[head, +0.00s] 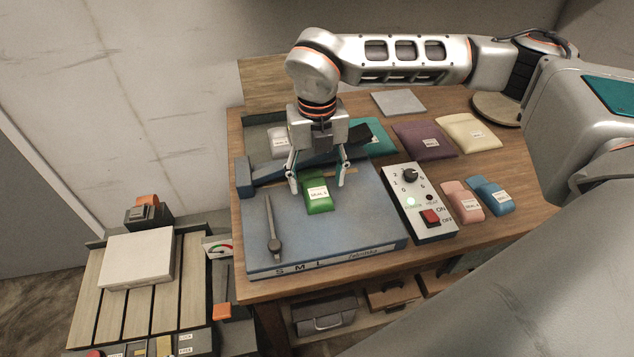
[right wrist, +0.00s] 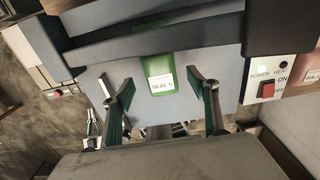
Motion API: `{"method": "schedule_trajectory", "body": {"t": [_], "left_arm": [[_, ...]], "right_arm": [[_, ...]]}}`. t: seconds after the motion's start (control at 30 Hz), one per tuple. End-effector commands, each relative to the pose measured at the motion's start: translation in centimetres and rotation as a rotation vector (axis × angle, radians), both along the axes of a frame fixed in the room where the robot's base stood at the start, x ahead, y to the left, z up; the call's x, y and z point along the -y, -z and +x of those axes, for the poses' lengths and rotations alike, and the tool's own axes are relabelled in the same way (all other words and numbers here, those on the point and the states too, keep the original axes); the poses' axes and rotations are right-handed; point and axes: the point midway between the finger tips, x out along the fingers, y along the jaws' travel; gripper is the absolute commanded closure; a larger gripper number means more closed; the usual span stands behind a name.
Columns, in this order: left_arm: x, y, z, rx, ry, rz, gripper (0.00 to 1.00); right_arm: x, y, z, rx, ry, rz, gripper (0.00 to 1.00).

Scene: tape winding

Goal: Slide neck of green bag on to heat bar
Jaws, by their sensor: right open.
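The green bag (head: 318,196) lies on the blue-grey bed of the sealer (head: 340,235), with a white label reading SEAL. Its upper end reaches towards the heat bar (head: 350,173), partly hidden by my gripper. The sealer's dark blue arm (head: 275,172) is above the bar. My right gripper (head: 319,188) is open over the bag, one finger at each side of it. In the right wrist view the green bag (right wrist: 160,80) shows between and beyond the open fingers (right wrist: 165,90), apart from them.
A control box (head: 420,203) with a dial and red switch stands right of the sealer. Pink (head: 462,201) and blue (head: 490,196) bags lie beyond it. Purple (head: 424,139), cream (head: 468,134) and teal (head: 377,138) bags lie at the back.

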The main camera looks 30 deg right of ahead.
Motion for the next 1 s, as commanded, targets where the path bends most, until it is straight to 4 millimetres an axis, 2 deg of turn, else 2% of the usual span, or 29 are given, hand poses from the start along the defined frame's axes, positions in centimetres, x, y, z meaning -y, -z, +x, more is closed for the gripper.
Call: {"method": "schedule_trajectory", "body": {"t": [0.1, 0.3, 0.5, 0.67, 1.0], "left_arm": [[0.0, 0.0, 0.0, 0.001, 0.000, -0.001, 1.00], [0.1, 0.0, 0.0, 0.001, 0.000, -0.001, 1.00], [0.1, 0.0, 0.0, 0.001, -0.001, -0.002, 1.00], [0.1, 0.0, 0.1, 0.001, -0.001, -0.002, 1.00], [0.1, 0.0, 0.0, 0.000, 0.000, -0.002, 1.00]], "right_arm": [[0.0, -2.6, 0.2, 0.007, -0.001, 0.000, 0.41], [0.0, -6.6, 0.1, 0.004, -0.001, 0.001, 0.41], [0.0, -9.1, 0.1, 0.002, 0.000, 0.000, 0.41], [0.0, -9.9, 0.0, 0.001, -0.001, 0.000, 0.41], [0.0, -9.9, 0.0, 0.001, -0.001, 0.000, 0.41]]}}
